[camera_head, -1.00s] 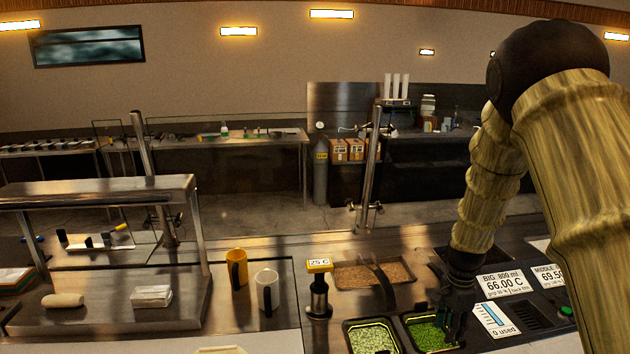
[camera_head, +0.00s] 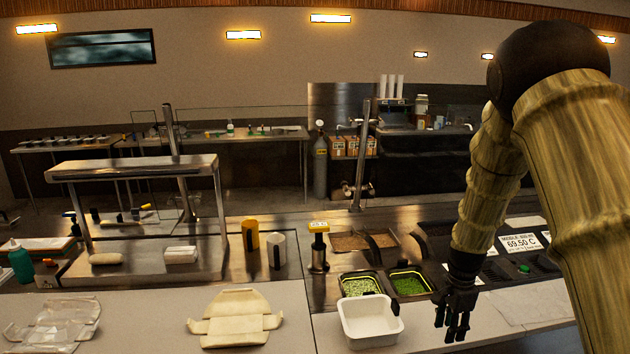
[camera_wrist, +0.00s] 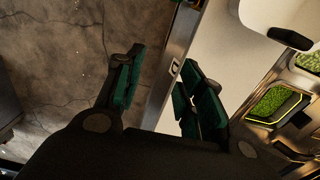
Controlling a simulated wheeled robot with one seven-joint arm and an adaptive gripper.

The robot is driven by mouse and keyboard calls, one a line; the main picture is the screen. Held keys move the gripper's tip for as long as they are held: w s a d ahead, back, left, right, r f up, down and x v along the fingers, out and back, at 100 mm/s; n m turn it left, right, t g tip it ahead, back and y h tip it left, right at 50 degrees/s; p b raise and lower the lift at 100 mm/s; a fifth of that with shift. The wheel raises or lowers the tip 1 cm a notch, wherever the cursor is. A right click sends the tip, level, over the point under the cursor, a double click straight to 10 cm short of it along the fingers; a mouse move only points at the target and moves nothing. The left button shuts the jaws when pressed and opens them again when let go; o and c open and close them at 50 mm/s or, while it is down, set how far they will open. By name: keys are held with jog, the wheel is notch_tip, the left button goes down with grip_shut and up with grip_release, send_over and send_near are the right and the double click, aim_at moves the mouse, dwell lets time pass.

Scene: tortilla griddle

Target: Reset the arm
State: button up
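My arm comes down the right side of the head view. My gripper (camera_head: 451,325) hangs over the front counter, to the right of the white tub. In the wrist view my gripper (camera_wrist: 160,90) has its dark green-padded fingers apart. Only floor and the counter's metal edge show between them, so it is open and empty.
A white tub (camera_head: 370,328) stands before trays of pale (camera_head: 360,286) and green (camera_head: 410,283) chopped food. An unfolded carton (camera_head: 236,318) and crumpled clear wrap (camera_head: 56,322) lie left. Counter between carton and tub is clear.

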jog(key=s+a+f+n+b, duration=0.1)
jog(key=s+f+n+b, duration=0.15)
jog(key=s+f, duration=0.5)
jog(key=s+a+f+n+h+b, duration=0.1)
jog(key=s+a+f+n, duration=0.3)
jog(key=f, duration=0.7)
jog(key=s+d+f+n+b, duration=0.1)
jog(key=s+f+b, duration=0.1)
jog(key=s+f, duration=0.6)
jog(key=s+a+f+n+b, duration=0.1)
jog(key=s+a+f+n, duration=0.1)
jog(key=s, duration=0.5)
jog(key=s+a+f+n+b, duration=0.1)
jog(key=s+a+f+n, duration=0.2)
jog(key=s+f, duration=0.2)
jog(key=s+a+f+n+y+b, duration=0.1)
jog(key=s+a+f+n, duration=0.2)
jog(key=s, duration=0.7)
jog(key=shift+f+b, duration=0.4)
jog(key=shift+f, duration=0.15)
jog(key=shift+n, duration=0.25)
